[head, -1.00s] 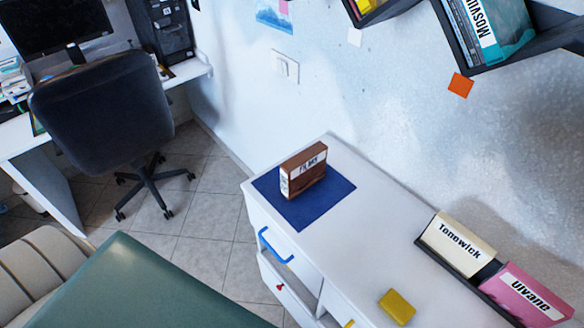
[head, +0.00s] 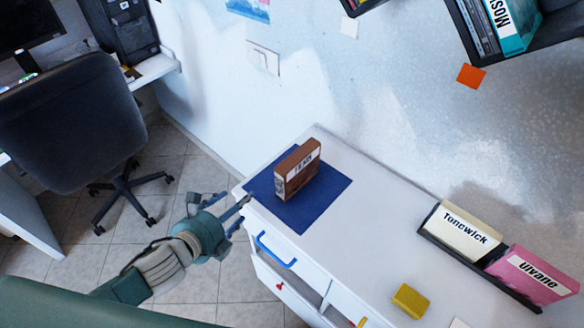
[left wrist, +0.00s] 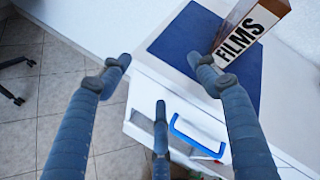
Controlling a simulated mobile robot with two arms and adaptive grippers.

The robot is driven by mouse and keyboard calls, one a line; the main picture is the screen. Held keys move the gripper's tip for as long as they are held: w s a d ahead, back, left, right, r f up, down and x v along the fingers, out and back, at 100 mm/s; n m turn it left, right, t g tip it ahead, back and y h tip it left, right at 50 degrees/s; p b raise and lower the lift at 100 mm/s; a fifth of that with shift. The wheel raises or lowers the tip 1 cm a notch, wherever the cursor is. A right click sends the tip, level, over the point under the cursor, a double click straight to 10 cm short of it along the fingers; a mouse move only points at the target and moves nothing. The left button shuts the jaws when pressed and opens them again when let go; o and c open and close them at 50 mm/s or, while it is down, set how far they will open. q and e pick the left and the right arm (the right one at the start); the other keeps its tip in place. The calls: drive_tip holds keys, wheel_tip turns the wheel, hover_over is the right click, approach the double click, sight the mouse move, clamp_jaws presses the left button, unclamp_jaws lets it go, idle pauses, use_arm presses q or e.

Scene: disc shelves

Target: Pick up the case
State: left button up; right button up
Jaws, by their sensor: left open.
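A brown case (head: 298,171) with a white label stands upright on a blue mat (head: 318,205) at the left end of the white cabinet top. In the left wrist view the case (left wrist: 250,35) shows at the upper right, its label reading "FILMS". My left gripper (head: 240,215) is open and empty, just left of the cabinet's edge and the mat. In the left wrist view its fingers (left wrist: 158,75) are spread, with the right finger overlapping the case's lower left side in the picture; I cannot tell whether they touch. My right gripper is not in view.
The white cabinet (head: 375,240) has a blue drawer handle (head: 275,252). A yellow block (head: 410,300) and a rack with a cream case (head: 462,231) and a pink case (head: 530,276) stand further right. Wall shelves hang at upper right. An office chair (head: 70,120) stands left.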

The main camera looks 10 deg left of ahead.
sight(277, 185)
use_arm(q)
drive_tip(key=s+d+r+m+h, duration=0.2)
drive_tip(key=d+r+m+h, duration=0.35)
drive_tip(key=m, duration=0.85)
drive_tip(key=shift+y, duration=0.45)
drive_tip(key=x, duration=0.2)
drive_tip(key=p+x, duration=0.1)
drive_tip(key=x, duration=0.1)
drive_tip(key=shift+w+r, duration=0.25)
drive_tip(key=shift+r, duration=0.15)
drive_tip(key=shift+w+d+f+p, duration=0.25)
drive_tip(key=shift+w+p, duration=0.1)
drive_tip(key=shift+w, duration=0.1)
drive_tip(key=p+x, duration=0.2)
drive_tip(key=x, duration=0.2)
drive_tip(key=shift+w+r, duration=0.15)
drive_tip(key=shift+w, duration=0.05)
drive_tip(key=shift+w+d+f+n, duration=0.2)
drive_tip(key=shift+w+f+n, duration=0.05)
drive_tip(key=shift+n, duration=0.05)
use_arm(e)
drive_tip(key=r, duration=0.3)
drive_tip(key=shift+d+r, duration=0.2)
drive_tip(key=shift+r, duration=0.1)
use_arm(q)
drive_tip(key=shift+c, duration=0.2)
